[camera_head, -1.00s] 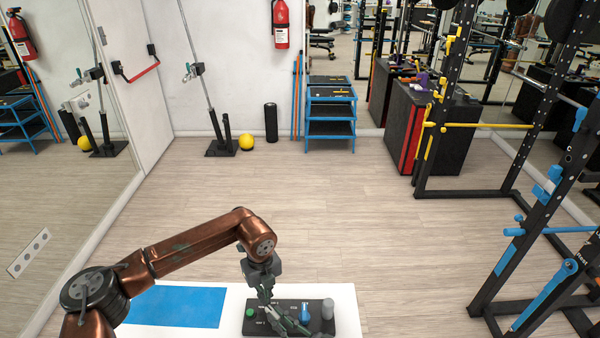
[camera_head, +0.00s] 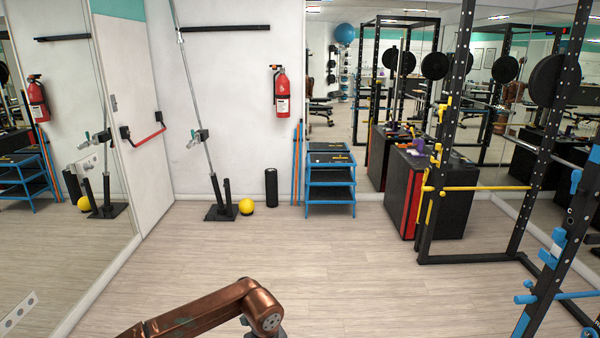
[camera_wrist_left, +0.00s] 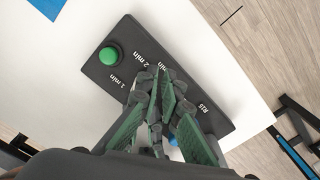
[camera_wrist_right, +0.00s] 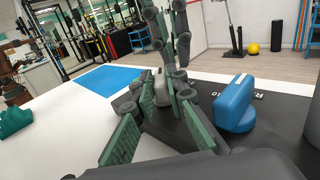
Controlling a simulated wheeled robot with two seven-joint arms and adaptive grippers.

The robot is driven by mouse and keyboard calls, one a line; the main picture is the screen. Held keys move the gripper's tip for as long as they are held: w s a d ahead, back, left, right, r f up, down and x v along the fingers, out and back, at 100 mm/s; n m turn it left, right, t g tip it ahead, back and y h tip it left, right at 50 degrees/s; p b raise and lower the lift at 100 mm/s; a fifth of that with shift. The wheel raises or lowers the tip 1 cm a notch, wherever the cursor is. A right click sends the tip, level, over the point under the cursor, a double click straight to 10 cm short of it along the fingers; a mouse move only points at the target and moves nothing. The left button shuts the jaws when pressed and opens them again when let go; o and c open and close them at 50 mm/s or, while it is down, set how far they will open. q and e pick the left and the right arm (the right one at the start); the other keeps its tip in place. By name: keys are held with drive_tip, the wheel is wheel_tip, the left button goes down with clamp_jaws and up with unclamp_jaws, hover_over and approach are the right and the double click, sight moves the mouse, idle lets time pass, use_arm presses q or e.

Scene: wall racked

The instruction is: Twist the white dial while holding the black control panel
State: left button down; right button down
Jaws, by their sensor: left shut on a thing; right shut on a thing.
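The black control panel (camera_wrist_left: 113,77) lies on a white tabletop, with a green button (camera_wrist_left: 110,55), minute labels and a blue switch (camera_wrist_right: 235,104). My left gripper (camera_wrist_left: 160,85) reaches down over the panel's middle, shut around the white dial, which its fingers mostly hide in the left wrist view. A greyish part of the dial (camera_wrist_right: 160,90) shows between fingers in the right wrist view. My right gripper (camera_wrist_right: 160,108) comes in low, beside the blue switch, apparently shut on the panel's near edge. Its exact contact is hidden. The head view shows neither gripper's fingers.
A blue mat (camera_wrist_right: 108,79) lies on the white table (camera_wrist_right: 60,135). A teal item (camera_wrist_right: 15,120) is at the far left of the right wrist view. Racks (camera_head: 460,130) stand at the right, beyond open floor (camera_head: 300,240).

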use_arm(q)
drive_tip(key=shift+s+d+f, duration=0.1)
drive_tip(key=shift+s+d, duration=0.1)
drive_tip(key=shift+d, duration=0.2)
drive_tip(key=shift+w+a, duration=0.1)
drive_tip(key=shift+w, duration=0.25)
drive_tip(key=shift+w+a+r, duration=0.1)
drive_tip(key=shift+w+r, duration=0.05)
drive_tip(key=shift+r, duration=0.05)
wheel_tip(320, 180, up, 6)
drive_tip(key=shift+a+f, duration=0.15)
drive_tip(key=shift+s+a+f, duration=0.4)
drive_tip(key=shift+a+f, duration=0.15)
drive_tip(key=shift+f, duration=0.45)
drive_tip(key=shift+s+a+f, duration=0.4)
drive_tip(key=shift+a+f, duration=0.1)
drive_tip(key=shift+f, duration=0.55)
drive_tip(key=shift+s+a+f, duration=0.4)
drive_tip(key=shift+a+f, duration=0.15)
drive_tip(key=shift+f, duration=0.45)
drive_tip(key=shift+s+d, duration=0.15)
drive_tip(key=shift+d, duration=0.1)
